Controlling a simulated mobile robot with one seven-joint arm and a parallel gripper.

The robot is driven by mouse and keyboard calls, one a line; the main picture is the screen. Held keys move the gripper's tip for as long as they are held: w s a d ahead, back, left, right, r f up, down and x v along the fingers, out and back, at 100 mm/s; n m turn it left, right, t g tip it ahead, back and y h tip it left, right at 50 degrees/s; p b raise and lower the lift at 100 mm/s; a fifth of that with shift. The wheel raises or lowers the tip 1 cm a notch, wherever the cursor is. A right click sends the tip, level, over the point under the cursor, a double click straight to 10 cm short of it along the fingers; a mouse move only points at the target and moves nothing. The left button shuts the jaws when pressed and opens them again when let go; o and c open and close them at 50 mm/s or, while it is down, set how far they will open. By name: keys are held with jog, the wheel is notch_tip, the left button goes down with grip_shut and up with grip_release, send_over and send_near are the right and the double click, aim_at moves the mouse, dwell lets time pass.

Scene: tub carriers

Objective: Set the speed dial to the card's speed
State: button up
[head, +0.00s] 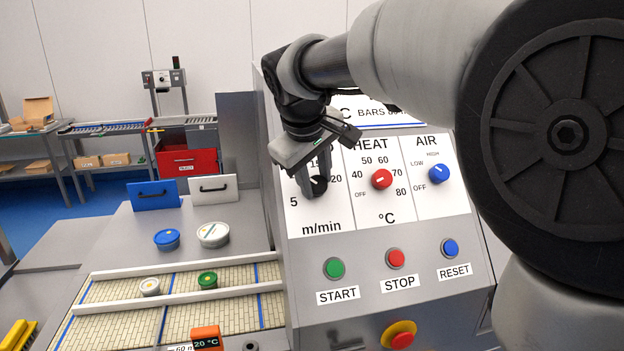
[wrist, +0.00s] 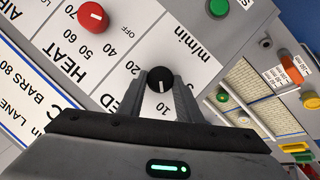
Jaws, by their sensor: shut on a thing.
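The black speed dial (wrist: 159,75) is on the left section of the control panel, marked m/min. My gripper (wrist: 161,88) is shut on it, with a finger on each side of the knob. Its white pointer line faces the printed 10 in the wrist view. In the head view my gripper (head: 314,186) comes down over the dial and hides part of the scale; 5 and 20 show. A white sign (head: 385,112) at the panel's top reads partly "C BARS 8"; my arm covers the rest. No speed figure is readable on it.
Right of the speed dial are the red heat knob (head: 381,180) and blue air knob (head: 439,174). Below are the green start (head: 334,268), red stop (head: 396,258) and blue reset (head: 450,248) buttons. A conveyor (head: 130,325) with tubs lies left.

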jog(key=o, duration=1)
jog(key=shift+o, duration=0.2)
jog(key=shift+r, duration=0.15)
jog(key=v, duration=1.7)
jog(key=shift+s+d+r, duration=0.1)
jog(key=shift+d, duration=0.05)
jog(key=s+d+f+m, duration=0.4)
jog(key=s+d+f, duration=0.3)
jog(key=s+f, duration=0.2)
jog(key=s+d+f+m+y, duration=0.1)
jog(key=s+d+f+m, duration=0.3)
jog(key=f, duration=0.9)
jog(key=s+d, duration=0.3)
jog(key=s, duration=0.2)
jog(key=shift+s+f+g+y, duration=0.3)
jog(key=shift+s+f, duration=0.05)
jog(key=shift+s, duration=0.05)
